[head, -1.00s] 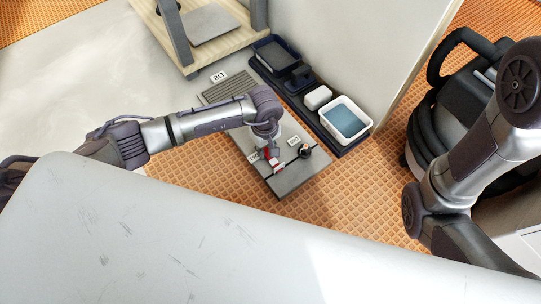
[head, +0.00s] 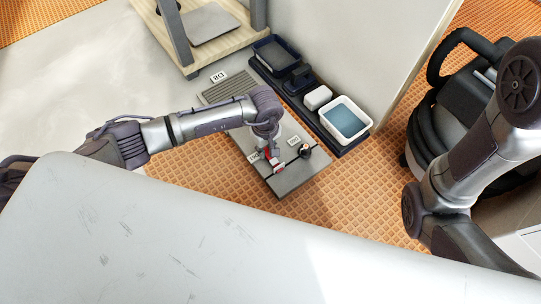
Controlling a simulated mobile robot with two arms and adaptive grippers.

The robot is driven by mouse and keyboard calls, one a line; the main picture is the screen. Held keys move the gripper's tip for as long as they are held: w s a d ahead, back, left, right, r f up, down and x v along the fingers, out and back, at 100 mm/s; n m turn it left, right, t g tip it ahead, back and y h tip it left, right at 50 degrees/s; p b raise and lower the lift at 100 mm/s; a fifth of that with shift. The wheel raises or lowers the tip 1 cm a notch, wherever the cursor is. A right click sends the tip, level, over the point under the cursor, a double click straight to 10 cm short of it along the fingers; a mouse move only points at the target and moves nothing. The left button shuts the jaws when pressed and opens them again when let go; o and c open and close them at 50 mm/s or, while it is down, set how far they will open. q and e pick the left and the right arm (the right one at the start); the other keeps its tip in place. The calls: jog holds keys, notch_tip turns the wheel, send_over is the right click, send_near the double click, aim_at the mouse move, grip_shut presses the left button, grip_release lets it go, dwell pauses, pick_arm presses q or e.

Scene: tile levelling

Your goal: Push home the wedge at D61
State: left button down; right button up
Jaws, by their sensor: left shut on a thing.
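My left gripper (head: 267,154) is low over the grey tiles (head: 290,178), pointing down. It is shut on a small red thing, which looks like the wedge (head: 275,163), at the dark joint between two tiles. I cannot tell how deep the wedge sits. One small white label (head: 254,157) lies left of the gripper and another (head: 293,141) lies to its right; their text is too small to read. A dark round piece (head: 305,151) stands at the joint to the right. My right arm shows at the right, but its gripper is out of view.
A dark tray (head: 344,149) by the wall holds a white tub of bluish water (head: 345,121) and a white block (head: 318,97). A wooden stand (head: 185,52) is at the back. A black vacuum cleaner (head: 445,105) stands right. Orange matting (head: 210,180) lies clear in front.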

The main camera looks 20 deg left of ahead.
aim_at(272, 160)
pick_arm(q)
jog(key=shift+s+d+f+p, duration=0.2)
jog(key=shift+s+d+p, duration=0.05)
jog(key=shift+s+d, duration=0.45)
jog(key=shift+s+d+f+p, duration=0.15)
jog(key=shift+s+d+p, duration=0.05)
jog(key=shift+s+d, duration=0.45)
dwell(0.6)
jog(key=shift+w, duration=0.15)
dwell(0.3)
jog(key=c, duration=0.9)
grip_release()
jog(key=shift+f, duration=0.1)
jog(key=shift+c, duration=0.2)
jog(key=shift+a+r, duration=0.1)
jog(key=shift+r, duration=0.1)
jog(key=shift+w+r, duration=0.15)
jog(key=shift+r, duration=0.2)
notch_tip(272, 160, up, 11)
jog(key=shift+r, duration=0.1)
